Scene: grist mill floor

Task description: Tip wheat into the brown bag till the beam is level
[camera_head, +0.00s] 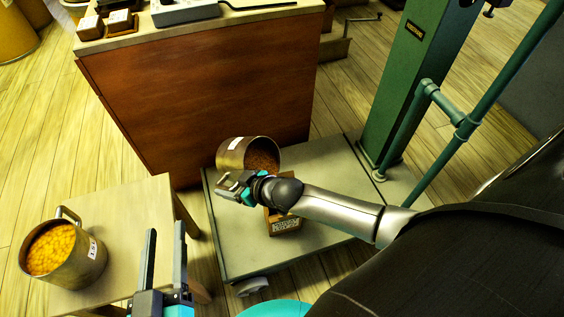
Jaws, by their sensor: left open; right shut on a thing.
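A brass measure (233,157) with a white label holds reddish-brown grain (262,162). My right gripper (230,185) is shut on this measure at its near side. The measure appears tilted, its mouth toward the right. Below my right wrist, a brown labelled container (285,228), likely the brown bag, stands on the pale scale platform (240,250); my arm hides much of it, and its contents are hard to see. My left gripper (165,252) is open and empty at the bottom, beside the small table. The beam cannot be made out.
A measure of yellow grain (85,262) stands on the small wooden table (130,210). A green scale column (405,85) and pipe (480,110) rise at right. A wooden cabinet (200,95) stands behind, with small boxes (120,22) on top.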

